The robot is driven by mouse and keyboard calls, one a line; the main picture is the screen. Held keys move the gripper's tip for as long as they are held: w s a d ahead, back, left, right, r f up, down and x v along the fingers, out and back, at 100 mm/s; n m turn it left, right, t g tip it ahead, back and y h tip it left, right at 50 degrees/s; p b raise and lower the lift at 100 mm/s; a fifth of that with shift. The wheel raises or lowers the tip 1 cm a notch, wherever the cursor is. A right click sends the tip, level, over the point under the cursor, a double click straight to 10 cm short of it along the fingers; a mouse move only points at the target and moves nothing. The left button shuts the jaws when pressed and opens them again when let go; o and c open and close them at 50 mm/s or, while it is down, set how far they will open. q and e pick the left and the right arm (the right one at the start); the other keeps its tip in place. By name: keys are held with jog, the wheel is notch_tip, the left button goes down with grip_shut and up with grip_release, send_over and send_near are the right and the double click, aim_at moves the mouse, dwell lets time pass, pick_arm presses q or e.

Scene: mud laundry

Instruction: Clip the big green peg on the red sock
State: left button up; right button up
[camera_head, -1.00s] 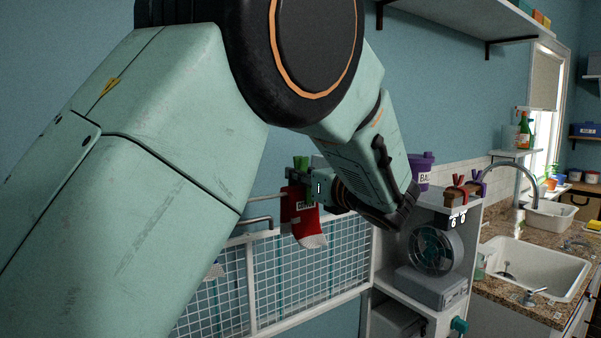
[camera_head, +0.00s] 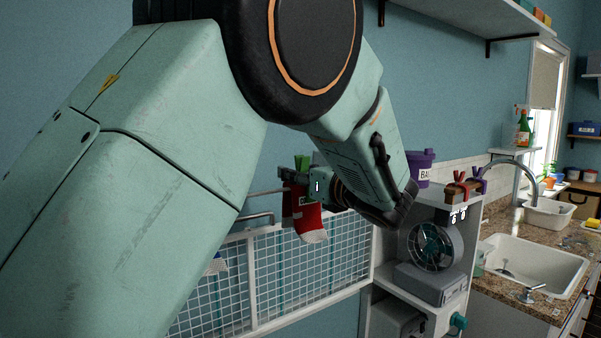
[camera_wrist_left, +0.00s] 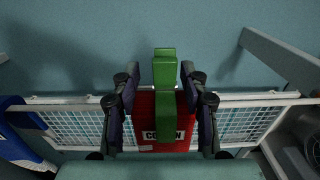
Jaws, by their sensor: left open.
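The red sock (camera_head: 305,222) with a pale toe hangs at the white drying rack. Its white label, reading "COTTON" in part, shows in the left wrist view, where the sock (camera_wrist_left: 177,120) is seen front-on. The big green peg (camera_head: 301,162) stands upright at the sock's top edge. In the left wrist view the peg (camera_wrist_left: 165,68) overlaps the sock's upper part. My left gripper (camera_wrist_left: 160,85) is open, with one finger on each side of the peg and visible gaps between. In the head view the gripper (camera_head: 302,177) partly hides peg and sock. My right gripper is not in view.
The white wire rack (camera_head: 300,270) runs along the wall below. A blue item (camera_wrist_left: 25,125) hangs left of the sock. To the right stand a shelf unit with a fan (camera_head: 435,247), a purple tub (camera_head: 420,168), small red and purple pegs, and a sink (camera_head: 530,268).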

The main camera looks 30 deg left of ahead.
pick_arm(q)
jog(key=shift+d, duration=0.1)
jog(key=shift+w+r, duration=0.15)
jog(key=shift+r, duration=0.15)
jog(key=r, duration=0.8)
jog(key=shift+s+r, duration=0.2)
jog(key=shift+s, duration=0.1)
jog(key=shift+r, duration=0.3)
jog(key=shift+w+r, duration=0.2)
jog(key=shift+f, duration=0.1)
